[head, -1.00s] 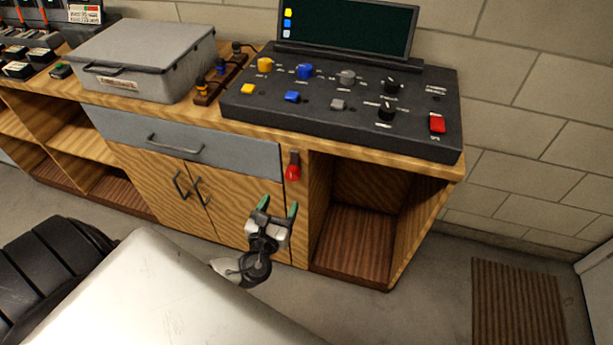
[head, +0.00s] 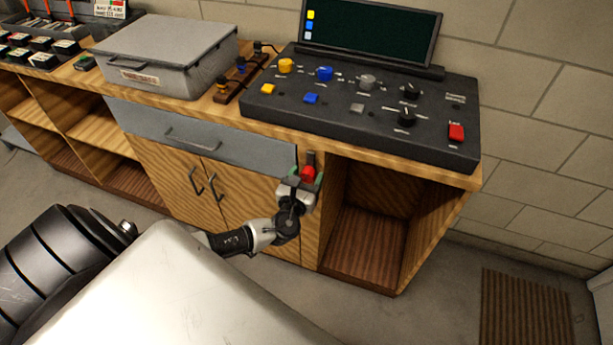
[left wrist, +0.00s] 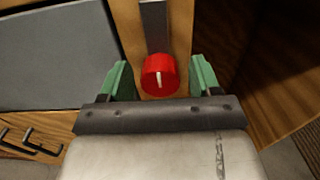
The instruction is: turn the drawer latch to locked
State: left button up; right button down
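The drawer latch is a red knob (head: 308,174) with a dark plate above it, on the wooden post right of the grey drawer (head: 215,143). In the left wrist view the red knob (left wrist: 159,75) shows a white upright mark on its face. My left gripper (head: 306,181) is at the knob. Its green fingertips (left wrist: 160,78) stand apart, one on each side of the knob, with visible gaps, so it is open. The drawer looks closed. My right gripper is not in view.
A dark control panel (head: 440,135) with knobs, buttons and a screen stands on the bench above. A grey metal box (head: 165,60) sits at the left. An open cubby (head: 365,240) is right of the latch. Cabinet doors with handles (head: 196,181) are below the drawer.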

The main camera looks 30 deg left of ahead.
pick_arm(q)
jog(key=c, duration=0.8)
jog(key=shift+f+n+b, duration=0.15)
jog(key=shift+n+b, duration=0.75)
jog(key=shift+n, duration=0.05)
jog(key=shift+f+n+b, duration=0.1)
jog(key=shift+n+b, duration=0.8)
jog(key=shift+n, duration=0.05)
jog(key=n+b, duration=0.3)
jog(key=shift+a+n, duration=0.1)
jog(key=shift+n, duration=0.2)
jog(key=n+b, duration=0.3)
jog(key=n, duration=0.2)
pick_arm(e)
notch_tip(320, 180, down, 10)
pick_arm(q)
jog(key=shift+a+n+b, duration=0.1)
jog(key=shift+n+b, duration=0.2)
jog(key=shift+n, duration=0.3)
jog(key=shift+n+b, duration=0.3)
jog(key=shift+n, duration=0.6)
jog(key=shift+n+b, duration=0.4)
jog(key=shift+n, duration=1)
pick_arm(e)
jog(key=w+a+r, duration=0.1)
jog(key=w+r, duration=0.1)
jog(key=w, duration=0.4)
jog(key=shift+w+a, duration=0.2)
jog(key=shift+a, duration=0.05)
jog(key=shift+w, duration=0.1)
